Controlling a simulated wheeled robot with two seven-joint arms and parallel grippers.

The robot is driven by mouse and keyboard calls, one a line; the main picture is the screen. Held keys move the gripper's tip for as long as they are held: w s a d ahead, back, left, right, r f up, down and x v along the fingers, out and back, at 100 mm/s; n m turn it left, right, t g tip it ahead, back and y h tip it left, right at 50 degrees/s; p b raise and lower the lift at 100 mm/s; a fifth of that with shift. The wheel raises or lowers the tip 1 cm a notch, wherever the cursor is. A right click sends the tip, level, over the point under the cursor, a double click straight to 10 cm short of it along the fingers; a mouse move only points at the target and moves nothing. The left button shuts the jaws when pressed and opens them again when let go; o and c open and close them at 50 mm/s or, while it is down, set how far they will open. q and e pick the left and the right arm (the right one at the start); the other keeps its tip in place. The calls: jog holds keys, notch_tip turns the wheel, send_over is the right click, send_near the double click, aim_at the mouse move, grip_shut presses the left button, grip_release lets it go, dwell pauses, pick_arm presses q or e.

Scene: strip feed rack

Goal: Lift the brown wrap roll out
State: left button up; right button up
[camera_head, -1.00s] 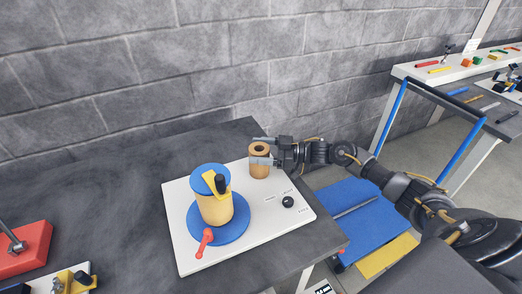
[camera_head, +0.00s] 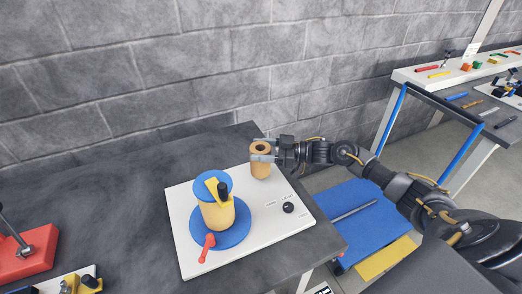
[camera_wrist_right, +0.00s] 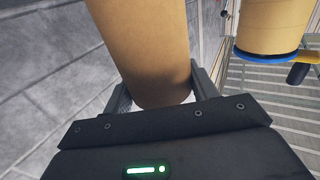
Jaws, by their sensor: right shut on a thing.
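The brown wrap roll (camera_head: 260,171) is an upright brown cylinder with a hole in its top, at the back right of the white board (camera_head: 187,262). My right gripper (camera_head: 262,154) reaches in from the right and is shut on the roll near its top. In the right wrist view the roll (camera_wrist_right: 145,45) sits between the two fingers (camera_wrist_right: 160,92). Whether its lower end touches the board is not clear. My left gripper is not in view.
A larger tan roll (camera_head: 216,215) with blue discs, a yellow arm and a red lever (camera_head: 206,247) stands left of the brown roll. A black knob (camera_head: 288,207) is on the board's right. A brick wall (camera_head: 200,70) rises behind the dark table (camera_head: 110,200).

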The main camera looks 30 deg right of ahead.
jog(key=shift+r+p, duration=2.2)
jog(key=shift+r, duration=0.6)
